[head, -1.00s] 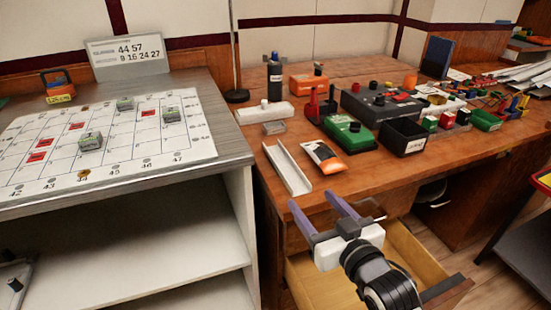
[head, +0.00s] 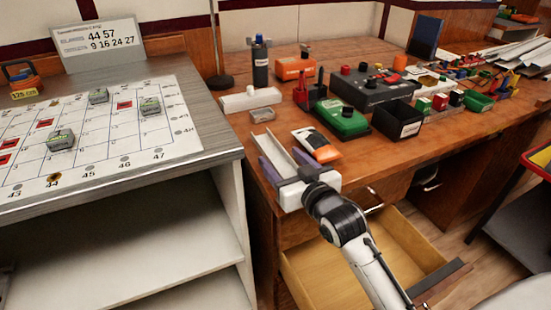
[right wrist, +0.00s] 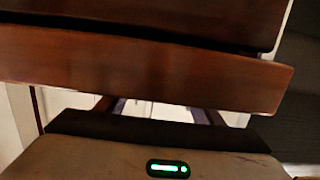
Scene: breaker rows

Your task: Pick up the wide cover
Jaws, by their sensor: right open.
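The wide cover looks to be the long white channel-shaped piece (head: 268,140) lying open side up near the front left edge of the wooden desk. My right gripper (head: 279,156) is open, its two purple fingers one on each side of the cover's near part. I cannot tell whether they touch it. The white gripper body hides the cover's near end. In the right wrist view the fingers (right wrist: 157,106) show with pale surface between them, mostly hidden behind a brown wooden edge. My left gripper is not in view.
An orange-and-white packet (head: 317,145) lies close to the cover's right side. A small clear box (head: 265,115) and a white bar (head: 252,101) lie behind it. A green device (head: 342,118) and black bin (head: 397,122) stand further right. An open drawer (head: 350,265) juts out below.

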